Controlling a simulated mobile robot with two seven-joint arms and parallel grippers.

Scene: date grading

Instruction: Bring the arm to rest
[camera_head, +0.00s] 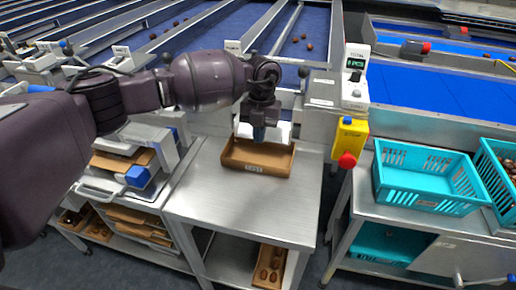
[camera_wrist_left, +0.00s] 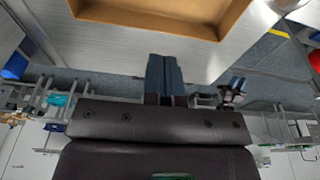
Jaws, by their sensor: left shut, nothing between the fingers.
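My left arm comes in from the left in the head view. Its gripper (camera_head: 260,132) points down, in front of the back part of a brown cardboard tray (camera_head: 255,169) on a steel table. The blue fingers are together with nothing between them; the gripper also shows shut in the left wrist view (camera_wrist_left: 165,76). The tray's visible inside looks empty, and its edge also shows at the top of the wrist view (camera_wrist_left: 150,20). I cannot tell how high the fingertips are above the tray. My right gripper is not in view.
The steel table (camera_head: 235,205) is bare in front of the tray. A yellow box with a red button (camera_head: 348,140) stands at its right. A turquoise crate (camera_head: 425,178) sits on the right bench. A device with a blue part (camera_head: 139,176) is at left.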

